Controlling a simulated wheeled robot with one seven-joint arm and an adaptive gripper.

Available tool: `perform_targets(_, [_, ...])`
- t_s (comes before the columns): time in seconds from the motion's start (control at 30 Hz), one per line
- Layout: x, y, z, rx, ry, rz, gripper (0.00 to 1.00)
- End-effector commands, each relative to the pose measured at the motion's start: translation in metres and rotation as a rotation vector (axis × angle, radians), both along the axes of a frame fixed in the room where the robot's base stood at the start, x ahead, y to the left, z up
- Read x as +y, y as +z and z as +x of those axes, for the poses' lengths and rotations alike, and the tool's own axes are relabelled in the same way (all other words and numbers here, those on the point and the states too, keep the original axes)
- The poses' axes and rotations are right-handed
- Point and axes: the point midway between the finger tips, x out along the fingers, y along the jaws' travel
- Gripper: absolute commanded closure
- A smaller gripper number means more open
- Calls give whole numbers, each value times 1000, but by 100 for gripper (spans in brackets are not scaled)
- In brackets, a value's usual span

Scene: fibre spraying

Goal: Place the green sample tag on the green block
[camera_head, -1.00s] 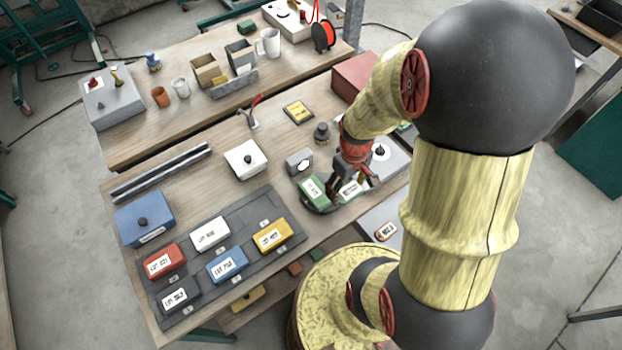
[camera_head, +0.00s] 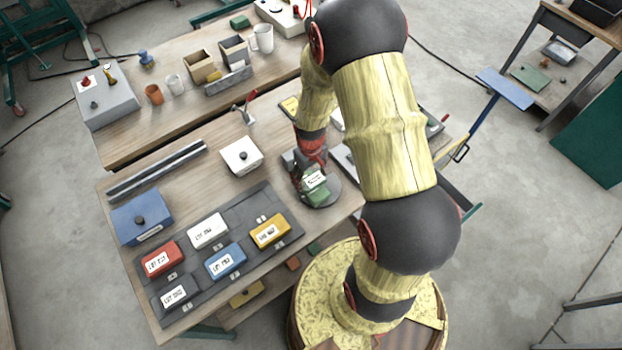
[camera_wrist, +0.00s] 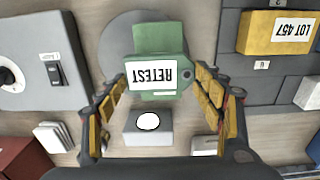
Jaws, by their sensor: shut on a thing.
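The green sample tag (camera_wrist: 155,92) has a white label reading RETEST, upside down in the wrist view. My gripper (camera_wrist: 160,80) is shut on it, one finger at each side. In the head view the tag (camera_head: 315,180) is at the fingers of my gripper (camera_head: 307,175), over the near part of the green block (camera_head: 317,198). The green block also shows behind the tag in the wrist view (camera_wrist: 158,38). It stands on a round grey disc (camera_head: 332,196). The tag hides much of the block's top; I cannot tell whether they touch.
Left of the disc, a dark rack (camera_head: 283,205) holds several labelled blocks, including a yellow one (camera_head: 270,231). A small grey box with a white oval (camera_wrist: 148,133) stands near my fingers. A grey switch box (camera_wrist: 30,85) is at the wrist view's left.

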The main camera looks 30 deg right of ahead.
Motion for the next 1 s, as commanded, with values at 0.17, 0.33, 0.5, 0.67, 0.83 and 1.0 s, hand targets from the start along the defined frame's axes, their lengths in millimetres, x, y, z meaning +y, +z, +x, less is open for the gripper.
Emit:
perform_targets(0.17, [0,-17,0,0,-1,0,50])
perform_targets(0.33, [0,-17,0,-1,-1,0,50])
perform_targets(0.5, [0,-21,0,0,0,0,50])
perform_targets(0.67, [0,-20,0,0,0,0,24])
perform_targets(0.83, [0,-20,0,0,0,0,14])
perform_targets(1.0, [0,-20,0,0,0,0,14])
